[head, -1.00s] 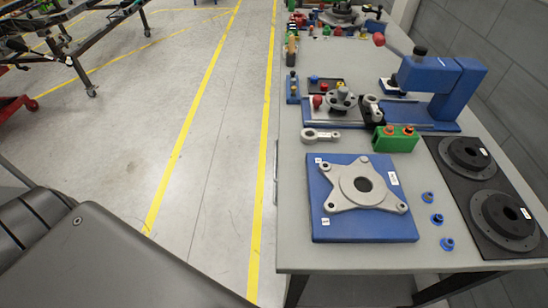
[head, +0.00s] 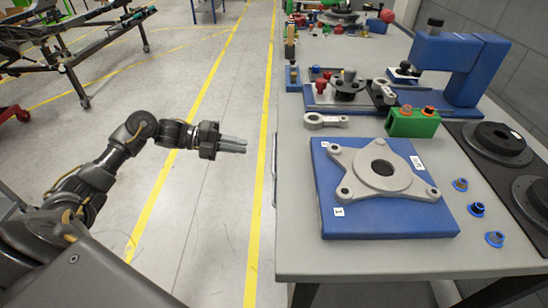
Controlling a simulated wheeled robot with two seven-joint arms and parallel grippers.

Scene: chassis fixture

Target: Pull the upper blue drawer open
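No blue drawer shows in the head view, upper or lower. My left gripper (head: 236,145) is held over the floor, left of the table, with its fingers pointing right toward the table edge. Its two grey fingers lie almost in line with each other, so I cannot tell whether it is open or shut. Nothing shows between the fingers, and it touches nothing. My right gripper is out of view.
The grey table (head: 295,262) carries a blue plate (head: 400,225) with a star-shaped metal part (head: 350,165), a green block (head: 412,124), a blue press (head: 465,65), dark discs (head: 493,138) and several blue bushings (head: 476,209). A dark frame (head: 75,60) stands far left. The floor between is clear.

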